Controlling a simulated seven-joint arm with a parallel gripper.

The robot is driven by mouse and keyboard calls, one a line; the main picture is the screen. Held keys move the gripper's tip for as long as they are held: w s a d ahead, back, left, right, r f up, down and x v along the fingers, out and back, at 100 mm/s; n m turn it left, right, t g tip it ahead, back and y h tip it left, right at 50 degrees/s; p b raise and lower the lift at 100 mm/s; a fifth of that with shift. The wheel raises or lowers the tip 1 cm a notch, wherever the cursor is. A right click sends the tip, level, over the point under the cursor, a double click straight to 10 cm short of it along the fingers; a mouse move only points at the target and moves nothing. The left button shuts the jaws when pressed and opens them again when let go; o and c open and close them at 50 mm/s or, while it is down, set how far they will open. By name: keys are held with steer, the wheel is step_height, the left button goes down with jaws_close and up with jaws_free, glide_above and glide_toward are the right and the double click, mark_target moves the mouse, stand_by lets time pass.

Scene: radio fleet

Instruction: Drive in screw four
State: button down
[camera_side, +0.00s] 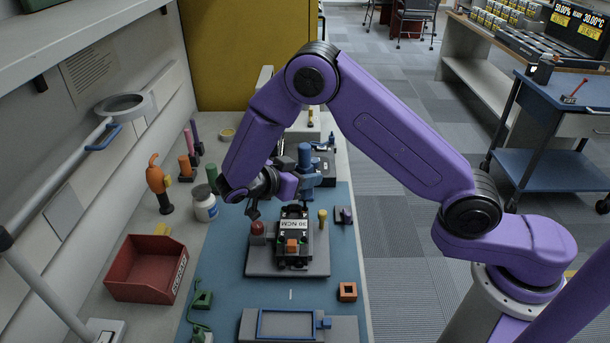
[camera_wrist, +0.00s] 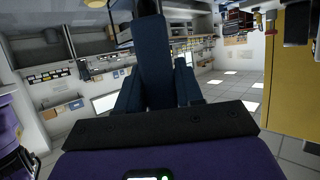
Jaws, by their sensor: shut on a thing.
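My gripper (camera_side: 292,180) is level with the bench's middle, at the end of the purple arm. It is shut on a blue upright tool (camera_side: 306,166), which looks like a driver. In the wrist view the dark blue tool (camera_wrist: 153,55) fills the middle between my fingers. A dark device marked "30 NCM" (camera_side: 294,224), with an orange part on its near side, sits in a grey fixture (camera_side: 262,262) on the blue mat, nearer the side camera than the tool. The screws are too small to make out, and the tool's tip is not clear.
A red knob (camera_side: 257,228) and a yellow-topped peg (camera_side: 323,217) flank the device. A blue-framed tray (camera_side: 290,311) is in front. An orange square (camera_side: 347,291) lies right.

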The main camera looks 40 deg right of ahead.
mark_target(300, 157)
steer(key=shift+r, duration=0.1)
steer(key=shift+r, duration=2.45)
steer(key=shift+w, duration=0.1)
